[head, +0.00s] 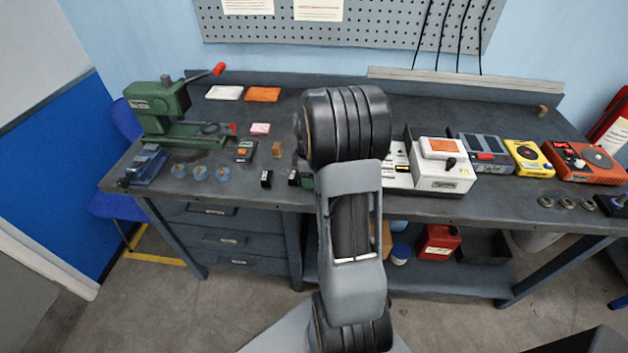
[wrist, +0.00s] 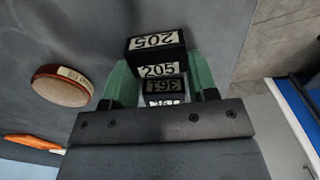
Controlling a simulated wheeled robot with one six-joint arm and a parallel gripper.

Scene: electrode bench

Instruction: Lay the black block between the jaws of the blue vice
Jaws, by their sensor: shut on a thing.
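My gripper is mostly hidden behind my own arm in the head view. In the wrist view its two green fingers (wrist: 160,84) are shut on a black block (wrist: 181,87) with white number labels, one reading 196 upside down. It seems to show in the head view (head: 293,177), just left of my arm. Whether it touches the bench I cannot tell. A second black block, labelled 205 (wrist: 155,41), lies just beyond the fingertips. It seems to be the left one in the head view (head: 266,179). The blue vice (head: 147,165) stands at the bench's left front.
A green machine (head: 165,112) with a red-tipped lever stands behind the vice. Several small round pieces (head: 200,173) lie between vice and blocks. A brown round piece (wrist: 62,86) lies left of the fingers in the wrist view. A white device (head: 441,178) stands right of my arm.

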